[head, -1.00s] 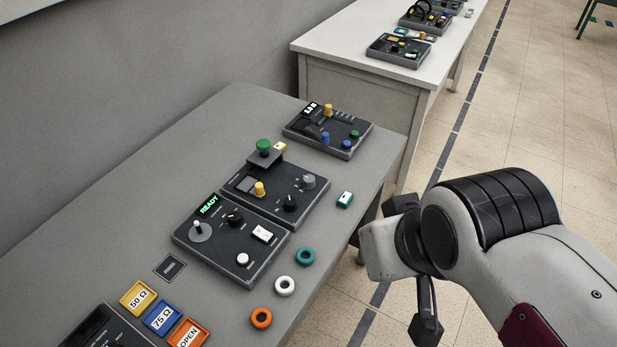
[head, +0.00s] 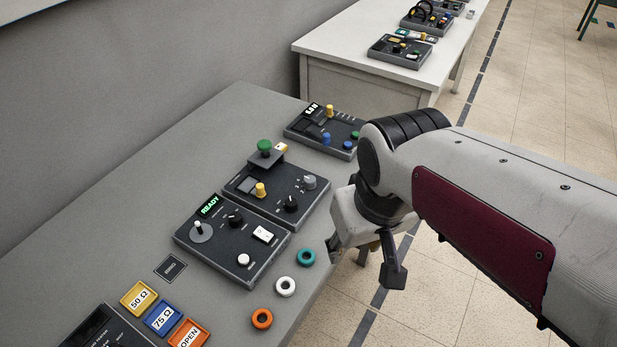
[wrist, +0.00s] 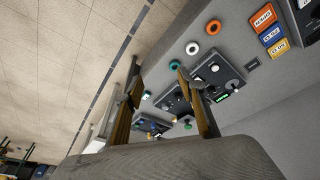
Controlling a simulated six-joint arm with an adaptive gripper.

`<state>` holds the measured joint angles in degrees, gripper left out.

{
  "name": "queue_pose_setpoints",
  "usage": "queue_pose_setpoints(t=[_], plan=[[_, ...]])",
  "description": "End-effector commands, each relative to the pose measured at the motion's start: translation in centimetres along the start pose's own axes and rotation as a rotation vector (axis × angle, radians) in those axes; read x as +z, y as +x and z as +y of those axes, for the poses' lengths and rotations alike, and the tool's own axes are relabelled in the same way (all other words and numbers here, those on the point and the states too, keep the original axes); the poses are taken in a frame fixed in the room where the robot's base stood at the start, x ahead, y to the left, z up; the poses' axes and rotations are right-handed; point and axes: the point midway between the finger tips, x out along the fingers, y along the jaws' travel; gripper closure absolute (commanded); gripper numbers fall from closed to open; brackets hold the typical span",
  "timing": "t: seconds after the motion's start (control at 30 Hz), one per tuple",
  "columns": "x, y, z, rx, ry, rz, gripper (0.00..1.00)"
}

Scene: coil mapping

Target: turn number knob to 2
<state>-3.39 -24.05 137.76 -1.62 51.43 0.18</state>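Three control panels stand in a row on the grey table. The near panel (head: 221,256) shows a green READY display and has a black knob (head: 235,217), a joystick and a white switch. The middle panel (head: 262,205) has another black knob (head: 290,203), a grey knob (head: 309,181) and a yellow knob (head: 261,189). Their markings are too small to read, so I cannot tell which is the number knob. My gripper (head: 362,258) is off the table's right edge, touching no knob. In the wrist view my gripper (wrist: 158,78) has its fingers apart and empty.
Teal (head: 306,257), white (head: 285,286) and orange (head: 262,318) rings lie along the table's right edge. Coloured labelled blocks (head: 162,317) sit at the front. The far panel (head: 310,134) is partly hidden by my arm.

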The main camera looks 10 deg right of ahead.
Motion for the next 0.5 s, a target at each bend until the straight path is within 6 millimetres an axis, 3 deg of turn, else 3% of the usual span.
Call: queue_pose_setpoints(t=[0.5], plan=[[-5.8,4.3,0.1,0.051,0.017,-0.113,0.61]])
